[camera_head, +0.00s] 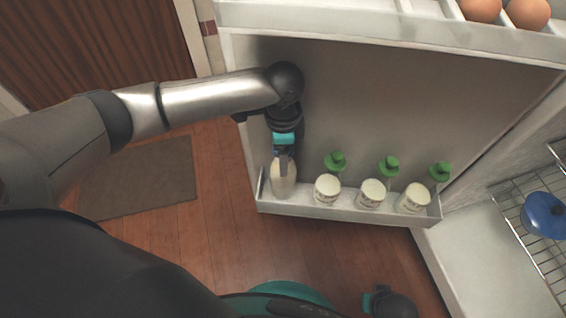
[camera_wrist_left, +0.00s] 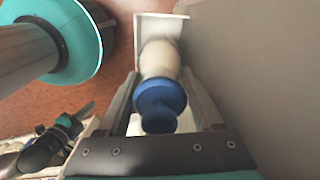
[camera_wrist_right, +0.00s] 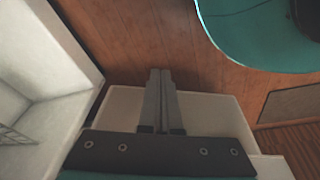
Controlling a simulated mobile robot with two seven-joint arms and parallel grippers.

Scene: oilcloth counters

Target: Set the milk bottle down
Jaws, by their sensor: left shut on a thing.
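The milk bottle (camera_head: 284,180) is pale with a blue cap, which shows in the left wrist view (camera_wrist_left: 159,103). It stands about upright at the left end of the fridge door's bottom shelf (camera_head: 340,213). My left gripper (camera_head: 283,157) reaches down from above and is shut on the bottle near its top. I cannot tell whether the bottle's base touches the shelf floor. My right gripper (camera_wrist_right: 160,76) has its fingers together with nothing between them, low and away from the bottle.
An egg rack (camera_head: 440,36) is above. A blue pot (camera_head: 546,214) sits on a wire rack at right. A mat (camera_head: 137,177) lies on the wooden floor.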

